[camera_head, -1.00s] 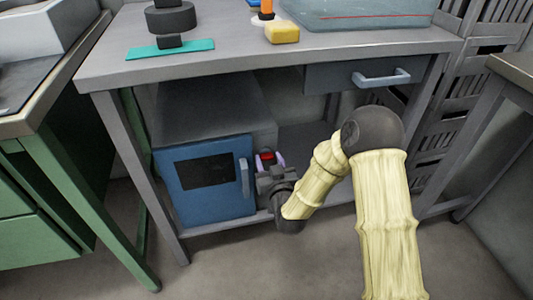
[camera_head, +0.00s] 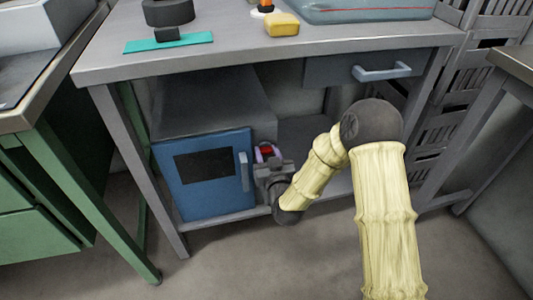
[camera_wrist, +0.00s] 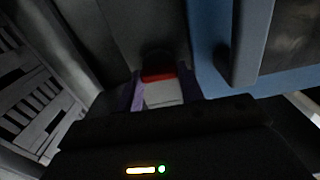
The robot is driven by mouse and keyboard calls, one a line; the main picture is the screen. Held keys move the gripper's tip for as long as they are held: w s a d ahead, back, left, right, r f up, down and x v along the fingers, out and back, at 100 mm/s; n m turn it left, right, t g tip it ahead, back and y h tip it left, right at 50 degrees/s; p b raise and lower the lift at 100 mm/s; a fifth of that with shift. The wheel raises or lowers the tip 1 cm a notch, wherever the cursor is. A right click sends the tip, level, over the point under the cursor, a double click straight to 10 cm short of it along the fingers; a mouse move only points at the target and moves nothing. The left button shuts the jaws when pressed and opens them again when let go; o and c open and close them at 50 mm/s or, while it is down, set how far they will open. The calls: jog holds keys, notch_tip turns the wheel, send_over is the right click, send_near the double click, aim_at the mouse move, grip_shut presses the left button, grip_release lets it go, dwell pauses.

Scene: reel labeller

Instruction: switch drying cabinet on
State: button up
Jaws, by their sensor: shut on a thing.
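The drying cabinet (camera_head: 203,175) is a grey box with a blue front door, a dark window and an upright handle. It stands on the lower shelf of the bench, with its door shut. My gripper (camera_head: 267,151) is at the right side of the cabinet, beside the door handle. In the wrist view, the purple fingers of my gripper (camera_wrist: 162,92) are on both sides of a small switch (camera_wrist: 160,92) with a red end and a pale grey part. The gripper is shut on it. The fingertips and gripper body hide part of the switch, and its setting cannot be told.
The bench top (camera_head: 240,48) overhangs the cabinet. A drawer with a grey handle (camera_head: 381,73) is above my arm. Bench legs stand at left and right, and slatted crates (camera_head: 440,130) are at the right. The shelf right of the cabinet has free room.

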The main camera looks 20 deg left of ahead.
jog(key=shift+s, duration=0.1)
jog(key=m, duration=0.3)
jog(key=shift+d, duration=0.1)
jog(key=m, duration=0.2)
jog(key=m+p, duration=0.1)
jog(key=m, duration=0.2)
jog(key=shift+w+d+m, duration=0.1)
jog(key=shift+w+m, duration=0.1)
jog(key=shift+m, duration=0.1)
jog(key=m+p, duration=0.2)
jog(key=m, duration=0.2)
jog(key=shift+f+m, duration=0.15)
jog(key=shift+m, duration=0.15)
jog(key=m+p, duration=0.1)
jog(key=m, duration=0.3)
jog(key=shift+f, duration=0.1)
jog(key=shift+m, duration=0.3)
jog(key=o, duration=0.7)
